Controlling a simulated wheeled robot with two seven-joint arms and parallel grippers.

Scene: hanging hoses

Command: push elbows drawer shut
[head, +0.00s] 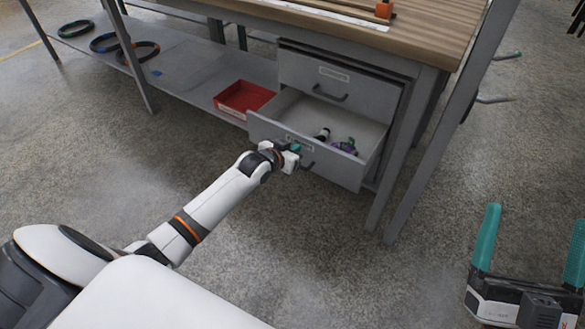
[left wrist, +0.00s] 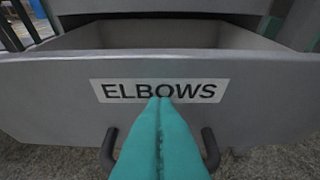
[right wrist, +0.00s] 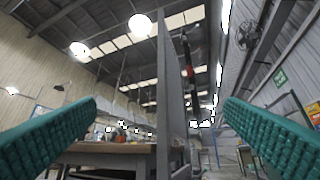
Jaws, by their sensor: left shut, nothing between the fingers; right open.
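The elbows drawer (head: 345,174) is the lower drawer of the bench and stands pulled open. Its grey front with the ELBOWS label (left wrist: 158,91) fills the left wrist view, above a dark bar handle (left wrist: 211,150). A few small dark, white and purple parts lie inside the drawer. My left gripper (head: 296,148) is shut and empty at the drawer front. Its teal fingertips (left wrist: 160,102) overlap the label's lower edge; whether they touch the front I cannot tell. My right gripper (head: 533,238) is open and empty at the lower right, away from the bench.
A closed upper drawer (head: 328,76) sits above. A red bin (head: 243,98) stands on the lower shelf left of the drawer, with coiled hoses (head: 105,42) farther left. A grey bench leg (head: 398,150) stands right of the drawer. The floor in front is clear.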

